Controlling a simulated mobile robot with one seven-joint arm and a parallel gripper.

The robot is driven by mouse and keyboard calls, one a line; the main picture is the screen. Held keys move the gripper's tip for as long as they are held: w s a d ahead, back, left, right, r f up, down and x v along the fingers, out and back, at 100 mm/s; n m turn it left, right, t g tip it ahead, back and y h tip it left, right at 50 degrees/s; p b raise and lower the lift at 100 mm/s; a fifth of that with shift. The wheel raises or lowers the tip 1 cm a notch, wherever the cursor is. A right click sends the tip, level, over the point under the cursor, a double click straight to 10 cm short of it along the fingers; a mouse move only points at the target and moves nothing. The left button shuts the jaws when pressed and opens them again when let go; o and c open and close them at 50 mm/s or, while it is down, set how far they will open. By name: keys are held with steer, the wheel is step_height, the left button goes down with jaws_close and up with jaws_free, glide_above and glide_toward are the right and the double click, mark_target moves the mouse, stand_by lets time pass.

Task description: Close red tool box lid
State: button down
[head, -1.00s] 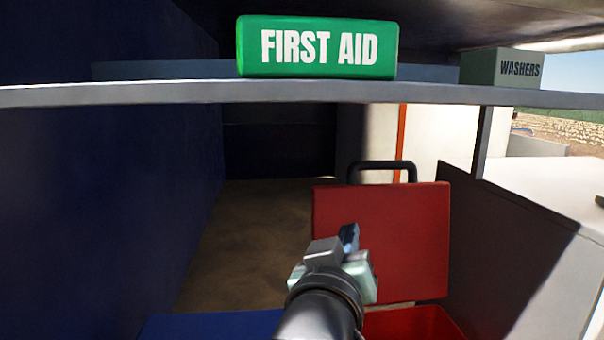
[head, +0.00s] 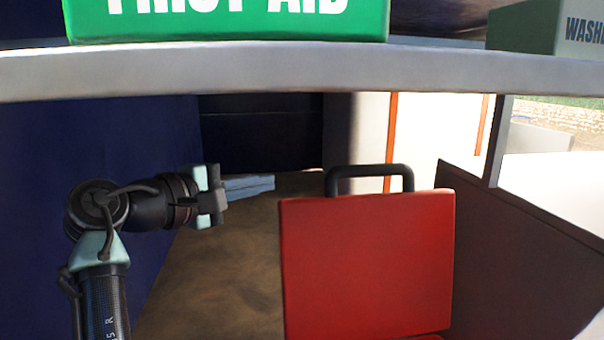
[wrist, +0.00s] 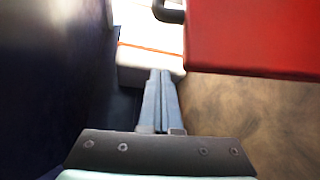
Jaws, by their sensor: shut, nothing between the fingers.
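The red tool box lid (head: 366,262) stands upright and open in the head view, with a black handle (head: 370,172) on its top edge. Only a sliver of the red box below it shows at the bottom edge. My gripper (head: 262,184) is shut and empty, to the left of the lid and near the height of its top edge, pointing right. In the wrist view the closed fingers (wrist: 160,85) point forward, and the lid (wrist: 255,38) shows at the upper right, apart from them. Part of the handle (wrist: 168,11) shows there too.
A grey shelf (head: 300,72) crosses above, holding a green first aid box (head: 225,18) and a washers box (head: 570,25). A dark blue wall (head: 60,150) is close on the left. A dark grey panel (head: 525,260) stands right of the lid. Brown floor (head: 220,270) lies open between.

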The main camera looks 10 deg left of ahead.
steer(key=w+d+p, duration=0.4)
steer(key=d, duration=0.3)
steer(key=shift+w+d+f, duration=0.3)
steer(key=shift+w+d, duration=0.05)
steer(key=shift+w, duration=0.05)
steer(key=shift+d, duration=0.1)
stand_by(0.5)
